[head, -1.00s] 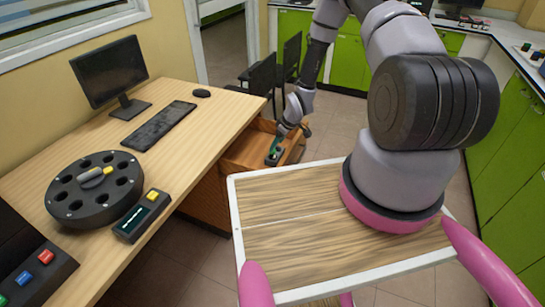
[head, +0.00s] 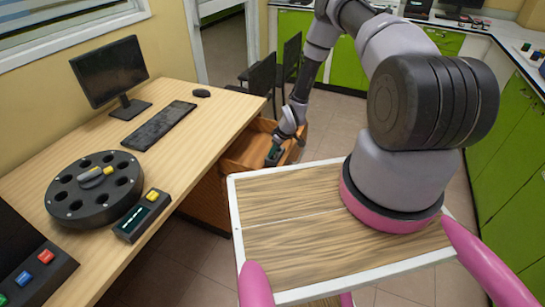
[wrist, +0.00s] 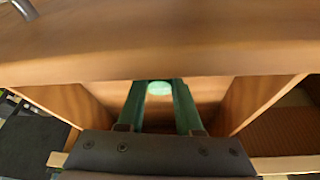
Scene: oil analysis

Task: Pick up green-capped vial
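The green-capped vial shows only as its light green cap (wrist: 159,88) in the wrist view, inside an open wooden drawer (head: 243,152). My gripper (wrist: 161,95) points into the drawer with its two green fingers apart, one on each side of the cap. I cannot tell whether the fingers touch the vial. The vial's body is hidden below the cap. In the head view my gripper (head: 274,155) is low at the drawer's right end, and the vial cannot be made out there.
The drawer is under a wooden desk (head: 215,115) with a monitor (head: 110,72), a keyboard (head: 160,125) and a round black carousel (head: 94,190). A brown board or edge (wrist: 160,45) crosses the wrist view close by. Black chairs (head: 262,78) stand behind.

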